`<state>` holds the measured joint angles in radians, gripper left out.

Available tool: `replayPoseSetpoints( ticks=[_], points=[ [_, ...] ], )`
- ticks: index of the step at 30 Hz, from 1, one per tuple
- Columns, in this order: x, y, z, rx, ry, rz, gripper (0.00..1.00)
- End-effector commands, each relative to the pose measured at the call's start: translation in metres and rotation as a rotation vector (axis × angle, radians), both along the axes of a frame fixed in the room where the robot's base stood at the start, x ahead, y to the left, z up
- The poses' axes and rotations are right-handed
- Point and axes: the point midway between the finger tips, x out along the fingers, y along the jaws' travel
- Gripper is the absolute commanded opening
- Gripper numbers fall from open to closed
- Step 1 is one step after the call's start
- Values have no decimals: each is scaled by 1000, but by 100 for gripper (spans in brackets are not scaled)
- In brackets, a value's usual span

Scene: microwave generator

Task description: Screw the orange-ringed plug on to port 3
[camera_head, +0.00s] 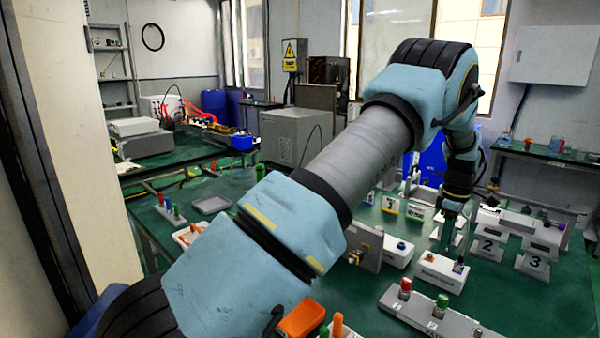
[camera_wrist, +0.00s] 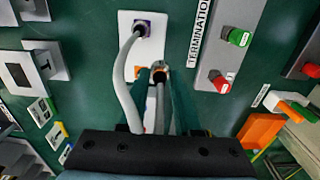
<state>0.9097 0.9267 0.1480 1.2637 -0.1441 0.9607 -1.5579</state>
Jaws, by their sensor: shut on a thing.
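My gripper (camera_head: 446,246) points down over a white holder block (camera_head: 440,273) in the head view. In the wrist view, its two teal fingers (camera_wrist: 160,78) are shut on the orange-ringed plug (camera_wrist: 161,66), which has a grey cable. An orange patch shows on the white holder block (camera_wrist: 153,50) beside the fingers. I cannot tell whether the plug is seated in the block or lifted. The stand of port 3 (camera_head: 534,263), marked "3", is right of my gripper in the head view. The port's opening is not clear.
A purple-ringed plug (camera_wrist: 143,28) with a grey cable stands in the same block. The stand marked "2" (camera_head: 488,247) is left of port 3. The termination rail (camera_head: 426,317) holds red and green caps.

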Motion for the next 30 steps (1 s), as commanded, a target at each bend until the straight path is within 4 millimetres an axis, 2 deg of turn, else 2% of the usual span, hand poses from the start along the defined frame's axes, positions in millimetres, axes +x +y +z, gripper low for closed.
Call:
replayPoseSetpoints(
  ticks=[9,30],
  points=[
    [-3,0,0,1,1,0,0],
    [-49,-4,-4,1,1,0,0]
  ],
)
